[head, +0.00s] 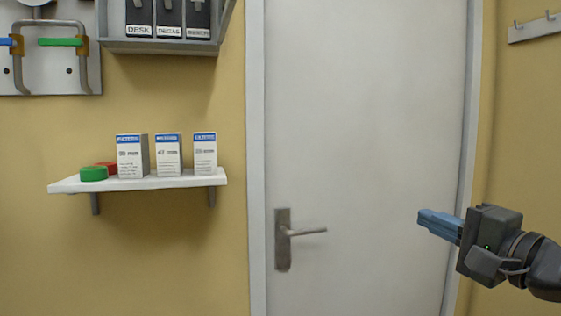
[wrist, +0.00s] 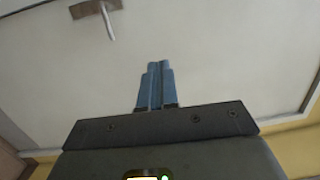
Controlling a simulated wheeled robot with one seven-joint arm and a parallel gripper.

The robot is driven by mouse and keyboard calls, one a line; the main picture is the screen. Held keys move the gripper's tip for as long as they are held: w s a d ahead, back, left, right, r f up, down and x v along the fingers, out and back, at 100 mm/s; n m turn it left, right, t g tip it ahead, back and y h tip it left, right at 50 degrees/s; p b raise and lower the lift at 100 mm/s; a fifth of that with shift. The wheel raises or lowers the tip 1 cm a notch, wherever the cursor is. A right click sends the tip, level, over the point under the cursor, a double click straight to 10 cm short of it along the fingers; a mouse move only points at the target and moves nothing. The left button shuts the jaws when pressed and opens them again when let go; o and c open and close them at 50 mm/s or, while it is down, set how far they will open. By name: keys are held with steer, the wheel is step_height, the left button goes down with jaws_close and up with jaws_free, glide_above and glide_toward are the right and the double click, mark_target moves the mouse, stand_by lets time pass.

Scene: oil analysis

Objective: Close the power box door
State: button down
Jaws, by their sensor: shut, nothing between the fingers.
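A grey box (head: 160,46) with black labelled switches, which looks like the power box, hangs on the yellow wall at the upper left of the head view. Its top is cut off by the picture edge, and its front is open. A grey slanted panel (head: 227,18) at its right side may be its door standing open; I cannot tell for sure. My gripper (head: 424,218) is at the right, in front of the white room door, far from the box. Its blue fingers are together and empty, as the wrist view also shows (wrist: 158,68). The box is not in the wrist view.
A white room door (head: 365,120) with a metal handle (head: 300,233) fills the middle. A wall shelf (head: 140,183) below the box holds several cartons and red and green round items. Pipes with valves (head: 50,50) are left of the box. Hooks (head: 535,27) are at upper right.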

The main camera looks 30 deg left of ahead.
steer(key=s+a+r+n+g+y, duration=0.1)
steer(key=a+r+n+g+y, duration=0.15)
steer(key=r, duration=0.75)
steer(key=s+a+r+n+g+y, duration=0.1)
steer(key=s+a+r+g, duration=0.2)
steer(key=r, duration=0.7)
steer(key=s+a+r+n+g+h+b, duration=0.15)
steer(key=s+r+n+g, duration=0.45)
steer(key=r, duration=1.1)
steer(key=s+a+m+p, duration=0.1)
steer(key=s+a+p, duration=0.2)
steer(key=s+a, duration=0.4)
steer(key=a+g, duration=0.1)
steer(key=a, duration=0.4)
steer(key=shift+s+a+r+m, duration=0.15)
steer(key=shift+s+a+m, duration=0.1)
steer(key=shift+a+m, duration=0.1)
steer(key=shift+t, duration=0.25)
